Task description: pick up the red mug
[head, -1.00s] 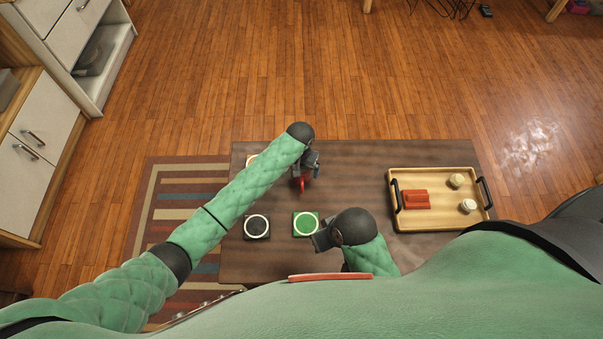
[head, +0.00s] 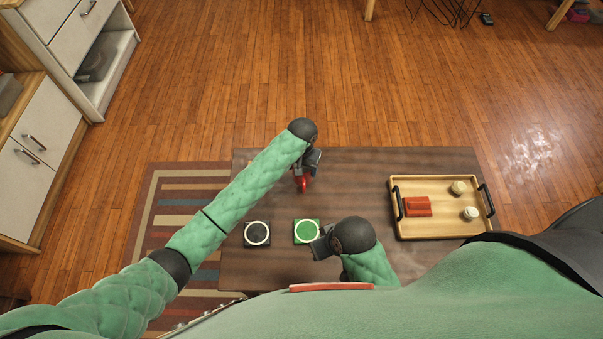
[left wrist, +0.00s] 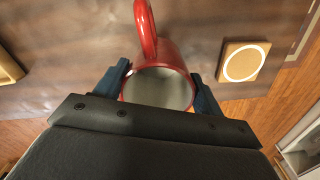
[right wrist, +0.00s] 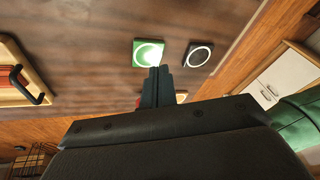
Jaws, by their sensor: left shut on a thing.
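The red mug (head: 303,183) is at the far side of the brown table, partly hidden by my left gripper (head: 308,166). In the left wrist view the mug (left wrist: 161,57) sits between the two fingers (left wrist: 160,75), which are shut on its sides. Its pale inside faces the camera and its handle points away. I cannot tell whether its base touches the table. My right gripper (head: 320,245) is low beside the green coaster (head: 307,231). In the right wrist view its fingers (right wrist: 160,70) are together, with nothing seen between them.
A black coaster (head: 257,233) lies left of the green one. A wooden coaster (left wrist: 243,62) shows near the mug in the left wrist view. A wooden tray (head: 440,232) with a red block and two small round items stands at right. The table (head: 350,185) between is clear.

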